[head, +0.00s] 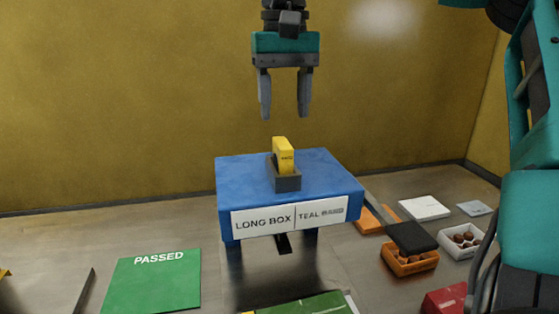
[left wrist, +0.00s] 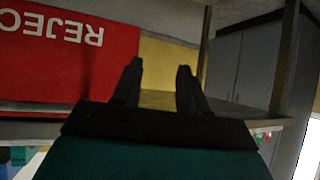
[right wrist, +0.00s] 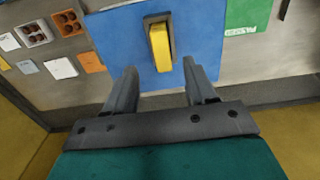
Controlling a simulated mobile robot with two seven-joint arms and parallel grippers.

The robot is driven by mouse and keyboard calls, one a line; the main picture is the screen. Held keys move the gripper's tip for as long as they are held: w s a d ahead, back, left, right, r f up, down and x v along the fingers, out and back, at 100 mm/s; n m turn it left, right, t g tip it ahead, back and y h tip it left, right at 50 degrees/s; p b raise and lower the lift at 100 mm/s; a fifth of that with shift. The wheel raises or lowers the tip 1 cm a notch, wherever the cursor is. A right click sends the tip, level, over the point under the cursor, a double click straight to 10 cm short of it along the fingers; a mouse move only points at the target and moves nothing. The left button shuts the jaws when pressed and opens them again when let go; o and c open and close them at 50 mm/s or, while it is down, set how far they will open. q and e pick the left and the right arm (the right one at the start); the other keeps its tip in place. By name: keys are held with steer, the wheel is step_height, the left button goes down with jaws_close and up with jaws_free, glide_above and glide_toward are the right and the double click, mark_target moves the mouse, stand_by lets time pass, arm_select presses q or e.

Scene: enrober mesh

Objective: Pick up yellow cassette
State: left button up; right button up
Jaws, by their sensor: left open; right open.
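The yellow cassette (head: 283,153) stands upright in a dark grey holder (head: 287,182) on the blue stand labelled "LONG BOX | TEAL BAND" (head: 335,178). My right gripper (head: 285,112) is open and empty, pointing down above the cassette with a clear gap. In the right wrist view the cassette (right wrist: 160,48) lies ahead of the open fingers (right wrist: 160,85), roughly centred between them. My left gripper (left wrist: 158,75) is open and empty in the left wrist view, facing a red "REJECT" panel (left wrist: 100,75). It does not show in the head view.
A green "PASSED" mat (head: 150,283) lies left of the stand. To the right are an orange box of brown pieces (head: 408,263), a white box (head: 463,240), a white lid (head: 424,208) and a red item (head: 445,300). A yellow wall (head: 130,100) stands behind.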

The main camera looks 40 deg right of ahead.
mark_target(283, 142)
step_height(283, 142, down, 8)
steer(key=shift+w+f, duration=0.15)
stand_by(0.3)
jaws_close()
stand_by(0.4)
